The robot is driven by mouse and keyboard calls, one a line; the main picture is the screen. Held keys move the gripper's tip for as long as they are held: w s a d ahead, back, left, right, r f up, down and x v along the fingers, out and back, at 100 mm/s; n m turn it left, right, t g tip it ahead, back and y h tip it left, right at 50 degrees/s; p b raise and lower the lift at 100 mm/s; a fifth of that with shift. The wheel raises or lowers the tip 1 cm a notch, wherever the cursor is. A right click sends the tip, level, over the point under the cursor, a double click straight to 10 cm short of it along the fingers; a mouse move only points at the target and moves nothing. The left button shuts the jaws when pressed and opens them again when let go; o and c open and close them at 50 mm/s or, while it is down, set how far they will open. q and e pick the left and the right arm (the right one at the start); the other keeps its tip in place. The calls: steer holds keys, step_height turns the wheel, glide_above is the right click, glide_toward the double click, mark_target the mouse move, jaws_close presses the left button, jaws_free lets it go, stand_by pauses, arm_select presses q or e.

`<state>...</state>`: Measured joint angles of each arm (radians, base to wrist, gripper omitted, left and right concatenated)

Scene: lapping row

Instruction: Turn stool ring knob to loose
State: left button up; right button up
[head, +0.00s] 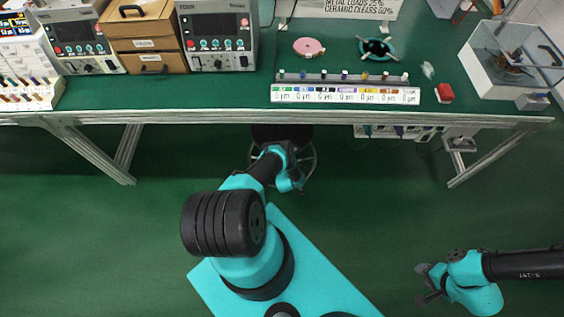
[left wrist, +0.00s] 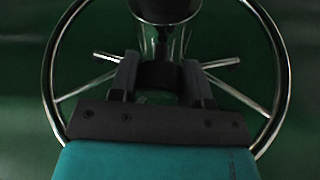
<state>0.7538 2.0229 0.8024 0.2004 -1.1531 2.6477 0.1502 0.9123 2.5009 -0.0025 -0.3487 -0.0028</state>
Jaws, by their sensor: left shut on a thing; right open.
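The stool stands under the table's front edge, its dark seat (head: 268,133) partly covered by my left arm. Its chrome foot ring (left wrist: 285,75) circles the column in the left wrist view, with spokes running in to the middle. My left gripper (left wrist: 162,75) is shut on the dark stool ring knob (left wrist: 160,76) at the column, one finger on each side. Short metal bars stick out left and right beside the fingers. The knob's markings do not show. My right gripper (head: 430,283) is open and empty over the floor at lower right.
The green-topped table (head: 455,70) spans the back, its metal legs left and right of the stool. The floor around is clear.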

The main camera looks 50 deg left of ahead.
arm_select(q)
steer(key=shift+m+g+y, duration=0.4)
steer(key=shift+m+y, duration=0.1)
steer(key=shift+m, duration=0.4)
steer(key=o, duration=0.9)
steer(key=shift+d, duration=0.15)
steer(key=v, duration=1.7)
steer(key=shift+s+r, duration=0.15)
